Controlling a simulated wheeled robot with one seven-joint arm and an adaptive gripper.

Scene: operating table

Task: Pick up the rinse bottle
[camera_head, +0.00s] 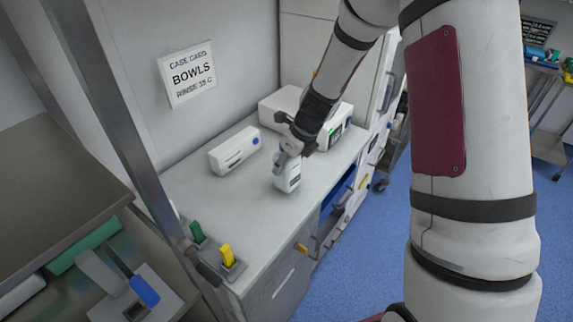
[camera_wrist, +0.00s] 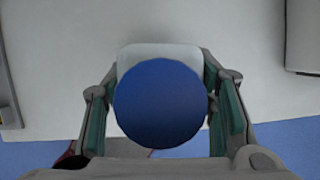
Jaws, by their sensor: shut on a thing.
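The rinse bottle (camera_head: 287,178) is a white bottle with a dark label, on or just above the white counter in the head view. I cannot tell whether its base touches the counter. In the wrist view its round blue cap (camera_wrist: 160,105) fills the middle, with the white bottle body (camera_wrist: 158,52) behind it. My gripper (camera_head: 289,152) is at the top of the bottle, and in the wrist view its fingers (camera_wrist: 160,118) lie on both sides of the bottle, shut on it. The cap is hidden by my gripper in the head view.
A white box with a blue dot (camera_head: 235,151) stands left of the bottle on the counter (camera_head: 220,195). A larger white device (camera_head: 283,104) stands behind. Green (camera_head: 197,232) and yellow (camera_head: 227,256) items sit at the near end. A sign reading BOWLS (camera_head: 187,74) hangs on the wall.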

